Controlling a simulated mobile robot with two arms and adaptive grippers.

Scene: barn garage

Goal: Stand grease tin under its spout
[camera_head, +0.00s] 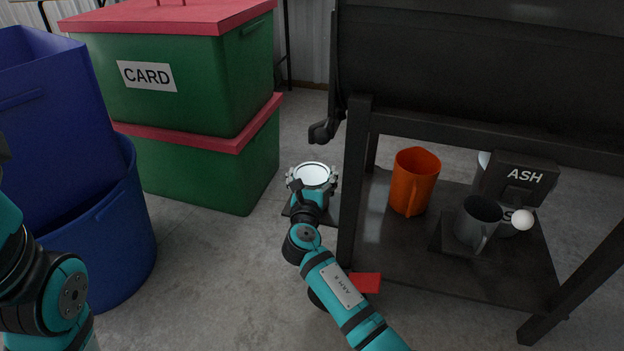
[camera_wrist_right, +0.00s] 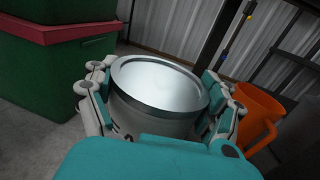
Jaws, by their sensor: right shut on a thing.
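My left gripper is out of view.
A frame leg (camera_head: 354,190) stands close right of the tin. Green CARD crates (camera_head: 190,85) and blue bins (camera_head: 110,235) stand left. A red piece (camera_head: 365,283) lies beside my arm.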

